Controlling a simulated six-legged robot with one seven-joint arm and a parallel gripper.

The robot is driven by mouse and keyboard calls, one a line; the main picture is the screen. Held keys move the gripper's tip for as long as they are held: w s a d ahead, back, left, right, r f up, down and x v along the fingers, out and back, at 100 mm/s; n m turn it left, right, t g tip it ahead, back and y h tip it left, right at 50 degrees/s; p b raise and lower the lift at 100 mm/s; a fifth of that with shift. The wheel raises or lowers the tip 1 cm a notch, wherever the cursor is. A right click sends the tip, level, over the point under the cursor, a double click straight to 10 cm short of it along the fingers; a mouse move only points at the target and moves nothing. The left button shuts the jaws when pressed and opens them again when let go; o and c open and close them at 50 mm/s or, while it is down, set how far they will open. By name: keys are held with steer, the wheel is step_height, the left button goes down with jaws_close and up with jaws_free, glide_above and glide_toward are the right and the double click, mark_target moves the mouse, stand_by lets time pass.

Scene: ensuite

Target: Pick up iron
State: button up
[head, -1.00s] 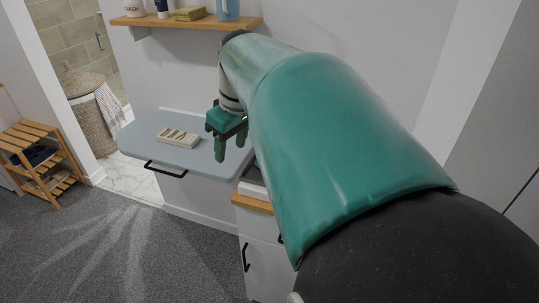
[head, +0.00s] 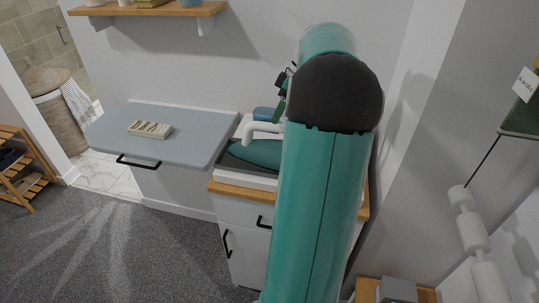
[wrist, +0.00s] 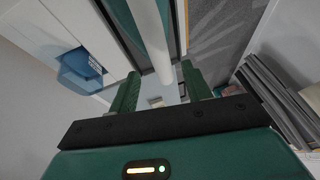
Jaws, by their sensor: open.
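I cannot clearly identify the iron in either view. A small blue object (head: 263,113) sits at the back of the white counter, behind a white spout; it also shows at the left of the wrist view (wrist: 80,68). Whether it is the iron I cannot tell. My gripper is mostly hidden behind my arm in the head view. In the wrist view my gripper (wrist: 162,88) is open, with its two green fingers apart. The white spout (wrist: 150,30) shows beyond and between them, and nothing is visibly held. The blue object lies outside the fingers, to the left.
The spout (head: 262,128) overhangs a dark basin in the counter. A blue-grey board (head: 195,155) to the left carries a small lettered box (head: 150,130). A wooden shelf (head: 150,10) is above. A slatted rack (head: 20,170) stands at far left. The carpet in front is clear.

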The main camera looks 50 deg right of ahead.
glide_above(263, 142)
steer(key=s, duration=0.2)
steer(key=f, duration=0.7)
steer(key=shift+a+f, duration=0.1)
steer(key=shift+a, duration=0.1)
steer(key=shift+f, duration=0.25)
steer(key=shift+c, duration=0.2)
jaws_close()
stand_by(1.1)
